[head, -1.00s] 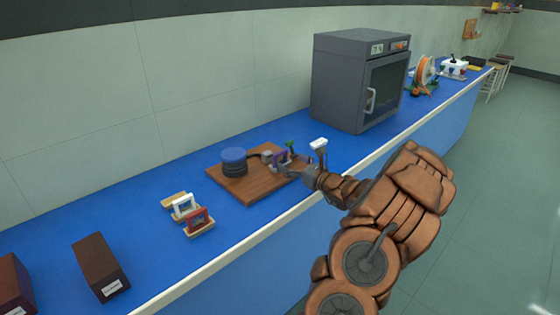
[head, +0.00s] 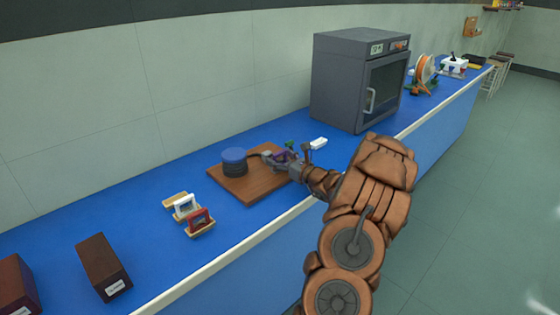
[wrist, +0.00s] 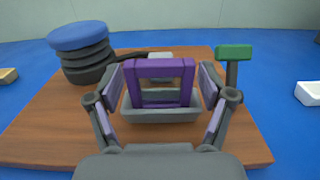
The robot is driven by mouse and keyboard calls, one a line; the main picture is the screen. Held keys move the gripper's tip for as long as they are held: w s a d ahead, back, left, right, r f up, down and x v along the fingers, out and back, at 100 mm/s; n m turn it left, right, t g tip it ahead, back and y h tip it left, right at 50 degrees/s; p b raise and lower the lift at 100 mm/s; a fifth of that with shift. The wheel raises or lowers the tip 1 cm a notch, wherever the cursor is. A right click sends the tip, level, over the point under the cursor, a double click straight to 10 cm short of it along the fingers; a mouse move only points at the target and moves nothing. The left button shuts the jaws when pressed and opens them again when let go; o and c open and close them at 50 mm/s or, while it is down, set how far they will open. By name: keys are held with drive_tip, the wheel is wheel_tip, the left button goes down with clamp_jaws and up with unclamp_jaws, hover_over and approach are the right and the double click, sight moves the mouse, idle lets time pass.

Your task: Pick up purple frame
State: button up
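The purple frame (wrist: 160,68) stands upright in a grey holder (wrist: 160,114) on the brown wooden board (wrist: 60,130). In the wrist view my gripper (wrist: 161,80) has its two fingers apart, one on each side of the frame, with small gaps visible at both sides. In the head view the purple frame (head: 281,156) is small and partly hidden by my gripper (head: 285,162), which reaches in over the board from the right.
A blue-topped black cylinder (wrist: 80,50) stands left on the board. A green-topped post (wrist: 233,54) stands close right of my gripper. A white block (head: 318,143) lies beyond. White frame (head: 184,206) and red frame (head: 200,220) stand left of the board. A grey oven (head: 358,80) is behind.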

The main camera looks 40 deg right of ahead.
drive_tip(key=c, duration=1)
drive_tip(key=shift+r, duration=0.1)
